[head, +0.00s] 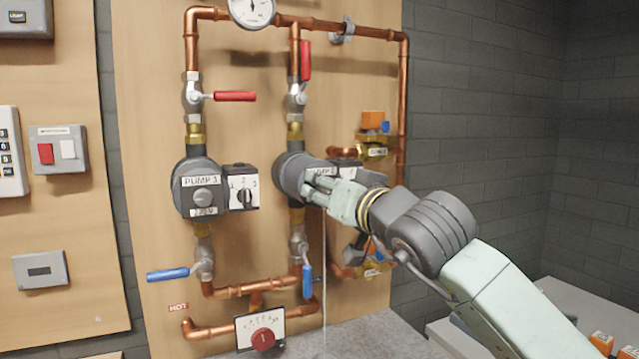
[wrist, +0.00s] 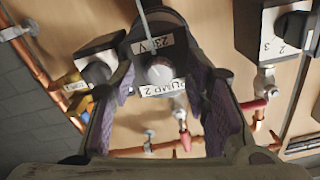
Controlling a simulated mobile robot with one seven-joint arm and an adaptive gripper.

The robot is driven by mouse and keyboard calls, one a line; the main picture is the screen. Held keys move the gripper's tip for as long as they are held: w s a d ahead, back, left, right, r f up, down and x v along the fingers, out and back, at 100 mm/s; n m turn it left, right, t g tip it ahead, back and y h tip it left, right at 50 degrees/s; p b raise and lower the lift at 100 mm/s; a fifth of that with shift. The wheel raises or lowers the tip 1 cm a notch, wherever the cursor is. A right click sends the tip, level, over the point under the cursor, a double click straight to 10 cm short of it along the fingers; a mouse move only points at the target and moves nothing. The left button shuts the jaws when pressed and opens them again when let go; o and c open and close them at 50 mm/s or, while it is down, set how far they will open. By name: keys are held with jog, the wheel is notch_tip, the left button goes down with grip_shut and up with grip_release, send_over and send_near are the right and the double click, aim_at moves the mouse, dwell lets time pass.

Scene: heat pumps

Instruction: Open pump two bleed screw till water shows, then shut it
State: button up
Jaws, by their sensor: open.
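Pump two (head: 290,178) is a grey round pump on the right copper riser, with its face mostly hidden by my gripper in the head view. In the wrist view its "PUMP 2" label (wrist: 162,88) and the round silver bleed screw (wrist: 158,73) show. My gripper (head: 312,190) is open at the pump's face, its fingers on either side of the screw (wrist: 160,78). I cannot tell whether they touch it. A thin stream of water (head: 324,270) runs straight down from the pump; it also shows in the wrist view (wrist: 145,22).
Pump one (head: 195,187) with its switch box stands to the left. Pump two's red lever (head: 305,60) and blue lever (head: 307,281) stand upright; pump one's red lever (head: 235,96) and blue lever (head: 168,274) lie level. A red-knobbed mixer (head: 263,340) sits below. A grey surface (head: 370,338) lies underneath.

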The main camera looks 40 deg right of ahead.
jog(key=shift+s, duration=0.2)
jog(key=shift+c, duration=0.3)
grip_shut()
jog(key=shift+b, duration=0.45)
jog(key=m+b, duration=0.1)
jog(key=b, duration=0.1)
jog(key=m+b, duration=0.1)
jog(key=b, duration=0.1)
jog(key=shift+w+f+m, duration=0.1)
jog(key=shift+f+m, duration=0.15)
jog(key=shift+m, duration=0.15)
jog(key=m+b, duration=0.4)
jog(key=m, duration=0.2)
jog(key=m+b, duration=0.4)
jog(key=m, duration=0.2)
jog(key=m+b, duration=0.5)
jog(key=m, duration=0.1)
jog(key=shift+r+m, duration=0.3)
jog(key=shift+r, duration=0.05)
